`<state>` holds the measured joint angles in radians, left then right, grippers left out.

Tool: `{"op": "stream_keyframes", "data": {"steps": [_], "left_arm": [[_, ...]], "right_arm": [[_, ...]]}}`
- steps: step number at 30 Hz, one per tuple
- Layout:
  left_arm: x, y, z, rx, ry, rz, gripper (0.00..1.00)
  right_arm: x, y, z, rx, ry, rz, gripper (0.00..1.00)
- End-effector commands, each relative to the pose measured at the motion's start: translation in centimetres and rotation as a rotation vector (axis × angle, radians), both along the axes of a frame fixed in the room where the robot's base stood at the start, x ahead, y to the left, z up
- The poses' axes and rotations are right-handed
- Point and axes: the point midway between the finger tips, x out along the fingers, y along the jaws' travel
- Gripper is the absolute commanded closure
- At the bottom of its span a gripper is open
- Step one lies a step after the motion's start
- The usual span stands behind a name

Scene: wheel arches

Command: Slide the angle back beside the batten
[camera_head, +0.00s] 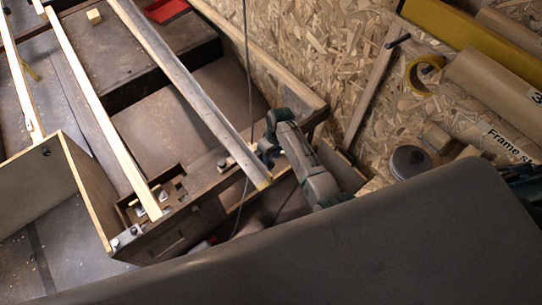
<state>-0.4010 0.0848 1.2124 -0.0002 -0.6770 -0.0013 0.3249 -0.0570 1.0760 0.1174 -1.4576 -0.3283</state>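A long grey bar, which looks like the angle (181,77), runs slantwise from the top edge down to the middle of the camera_head view. Its near end has a yellowish tip. A pale wooden batten (92,100) lies to its left, roughly parallel, with a clear gap between them. My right gripper (267,151) is at the right side of the angle's near end, very close to it. I cannot tell whether it touches the angle or whether its fingers are open. My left gripper is not in view.
A wooden box frame with slots and small blocks (165,210) lies under the near ends. A plywood panel (85,190) stands at left. A thin cable (247,60) hangs beside the angle. Tape (425,75), cardboard tubes (495,85) and a round tin (410,162) are at right.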

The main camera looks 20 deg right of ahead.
Motion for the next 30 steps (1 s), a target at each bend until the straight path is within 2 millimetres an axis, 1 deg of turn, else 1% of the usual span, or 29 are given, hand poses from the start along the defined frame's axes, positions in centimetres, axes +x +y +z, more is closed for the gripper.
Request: {"op": "stream_keyframes", "data": {"steps": [3, 10, 14, 15, 22, 23, 26, 28, 30], "left_arm": [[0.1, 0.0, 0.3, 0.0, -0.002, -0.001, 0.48], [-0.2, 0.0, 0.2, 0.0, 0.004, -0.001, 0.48], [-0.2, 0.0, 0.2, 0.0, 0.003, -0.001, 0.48], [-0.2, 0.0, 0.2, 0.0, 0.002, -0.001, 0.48], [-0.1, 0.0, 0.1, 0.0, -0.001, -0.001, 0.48], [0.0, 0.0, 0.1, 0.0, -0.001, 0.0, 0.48], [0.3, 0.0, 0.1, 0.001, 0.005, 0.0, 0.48], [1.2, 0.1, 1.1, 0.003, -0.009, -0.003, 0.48], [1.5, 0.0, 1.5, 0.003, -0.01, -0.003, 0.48]], "right_arm": [[0.0, 0.1, -0.4, 0.0, 0.0, 0.0, 0.66], [0.0, 0.1, -0.4, 0.0, 0.0, 0.0, 0.66], [0.0, 0.1, -0.4, 0.0, 0.0, 0.0, 0.91], [0.0, 0.1, -0.4, 0.0, 0.0, 0.0, 0.99], [0.1, -0.1, -0.4, -0.001, 0.0, 0.001, 1.0], [0.2, -0.4, -0.5, -0.002, 0.0, 0.002, 1.0], [0.9, -2.2, -0.6, -0.005, 0.0, 0.009, 1.0], [1.5, -3.7, -0.6, -0.007, 0.0, 0.018, 1.0], [2.0, -5.1, -0.6, -0.006, -0.001, 0.026, 1.0]]}}
